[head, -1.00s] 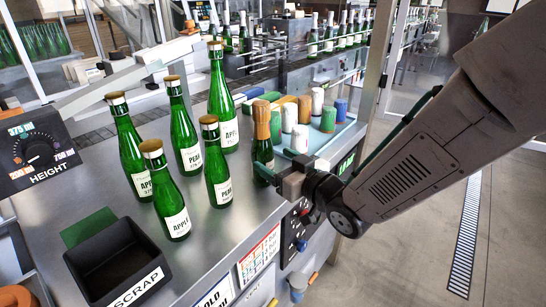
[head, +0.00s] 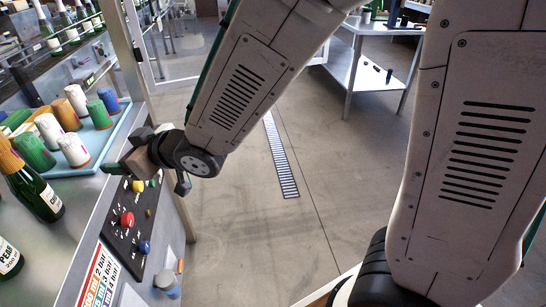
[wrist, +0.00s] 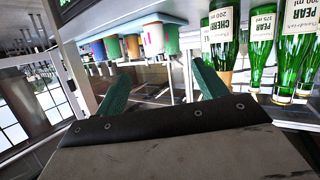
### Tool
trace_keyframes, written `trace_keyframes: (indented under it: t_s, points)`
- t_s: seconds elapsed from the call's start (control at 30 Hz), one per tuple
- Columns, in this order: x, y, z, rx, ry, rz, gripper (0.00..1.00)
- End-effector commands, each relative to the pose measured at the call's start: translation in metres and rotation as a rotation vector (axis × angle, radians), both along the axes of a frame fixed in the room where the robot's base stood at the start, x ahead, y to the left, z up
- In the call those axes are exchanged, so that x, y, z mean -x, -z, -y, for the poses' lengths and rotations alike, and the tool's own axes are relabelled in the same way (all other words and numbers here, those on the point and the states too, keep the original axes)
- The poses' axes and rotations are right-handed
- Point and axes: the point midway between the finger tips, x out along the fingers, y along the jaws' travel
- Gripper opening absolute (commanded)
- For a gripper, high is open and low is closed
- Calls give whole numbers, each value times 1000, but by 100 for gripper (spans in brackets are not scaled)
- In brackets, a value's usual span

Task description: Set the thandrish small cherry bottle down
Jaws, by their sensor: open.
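The cherry bottle (head: 40,197), small, green, with a copper-orange foil and a white label, stands on the steel worktop at the left of the head view. In the wrist view it shows near the top right (wrist: 222,42), its label reading CHERRY. My gripper (head: 112,168) is to the right of the bottle, at the worktop's edge, apart from it. In the wrist view its green fingers (wrist: 160,88) are spread, with nothing between them.
A light blue tray (head: 92,150) with coloured foil capsules lies beyond the bottle. A pear bottle (head: 8,258) stands nearer, at the left edge. A control panel (head: 130,215) with knobs is below my gripper. Open floor lies to the right.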

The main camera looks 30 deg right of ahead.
Motion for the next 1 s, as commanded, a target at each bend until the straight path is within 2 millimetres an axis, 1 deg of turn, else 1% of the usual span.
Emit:
trace_keyframes:
  t_s: [0.03, 0.07, 0.1, 0.17, 0.2, 0.27, 0.3, 0.37, 0.4, 0.43, 0.47, 0.5, 0.57, 0.6, 0.7, 0.8, 0.83, 0.9, 1.0]
  points:
    - [-7, -11, 34, 52, 87, -32, 72]
    - [-8, -13, 54, 90, 139, -65, 72]
    - [-7, -15, 81, 134, 206, -115, 72]
    - [1, -18, 120, 195, 301, -194, 72]
    - [9, -19, 145, 230, 361, -253, 72]
    - [28, -22, 181, 274, 444, -347, 72]
    - [43, -24, 203, 301, 495, -413, 72]
    - [71, -27, 232, 332, 563, -518, 72]
    - [92, -29, 248, 347, 603, -590, 72]
    - [108, -30, 259, 357, 628, -645, 72]
    - [125, -31, 269, 366, 651, -699, 72]
    - [147, -33, 278, 372, 675, -768, 72]
    - [178, -35, 289, 379, 701, -862, 72]
    - [196, -37, 293, 382, 711, -917, 72]
    - [233, -41, 299, 384, 725, -1026, 72]
    - [253, -42, 300, 385, 726, -1088, 72]
    - [256, -43, 300, 386, 726, -1099, 72]
    - [260, -43, 300, 387, 726, -1111, 72]
    - [261, -43, 300, 389, 724, -1113, 72]
